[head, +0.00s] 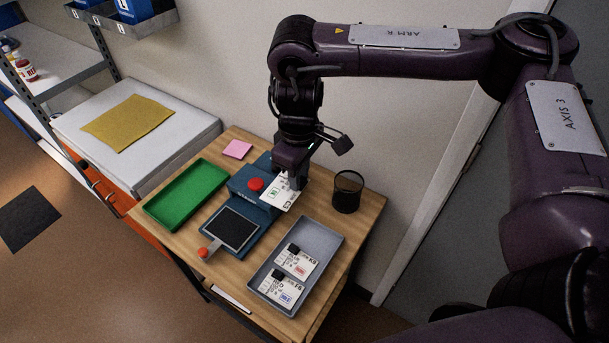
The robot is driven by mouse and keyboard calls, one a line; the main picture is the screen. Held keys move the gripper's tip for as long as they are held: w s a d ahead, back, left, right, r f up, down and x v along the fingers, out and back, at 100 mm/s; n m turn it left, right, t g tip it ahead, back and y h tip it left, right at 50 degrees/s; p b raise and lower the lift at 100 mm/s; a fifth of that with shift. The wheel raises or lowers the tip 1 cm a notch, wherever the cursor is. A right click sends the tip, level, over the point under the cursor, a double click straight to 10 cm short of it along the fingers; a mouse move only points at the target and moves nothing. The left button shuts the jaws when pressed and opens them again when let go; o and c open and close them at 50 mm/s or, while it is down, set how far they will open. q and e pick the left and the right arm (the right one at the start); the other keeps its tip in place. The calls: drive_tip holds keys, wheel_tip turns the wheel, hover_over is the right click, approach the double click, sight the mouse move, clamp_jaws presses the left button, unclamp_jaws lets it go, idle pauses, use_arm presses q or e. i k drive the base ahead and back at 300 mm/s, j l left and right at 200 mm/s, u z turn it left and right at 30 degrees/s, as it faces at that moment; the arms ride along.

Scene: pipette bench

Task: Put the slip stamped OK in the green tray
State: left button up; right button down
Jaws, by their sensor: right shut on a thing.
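A white slip (279,195) with a green mark is held by my right gripper (294,182), which is shut on it. The slip is over or beside the right side of the blue stamping device (246,191) with a red button; I cannot tell whether it touches. The green mark is too small to read. The green tray (185,195) lies to the left of the device and looks empty. My left gripper is not in view.
A dark ink pad (234,228) with a red knob sits in front of the device. A black mesh cup (347,192) stands to the right. Pink notes (237,149) lie at the back. A yellow cloth (128,122) lies on a white surface to the left.

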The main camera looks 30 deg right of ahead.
sight(188, 193)
drive_tip(key=j, duration=0.35)
drive_tip(key=k+j, duration=0.1)
drive_tip(key=j, duration=0.25)
drive_tip(key=i+j, duration=0.15)
drive_tip(key=j, duration=0.15)
drive_tip(key=i+j+u, duration=0.1)
drive_tip(key=j, duration=0.25)
drive_tip(key=i+j, duration=0.2)
drive_tip(key=i+l+u, duration=0.15)
drive_tip(key=i+l, duration=0.15)
drive_tip(key=i, duration=0.2)
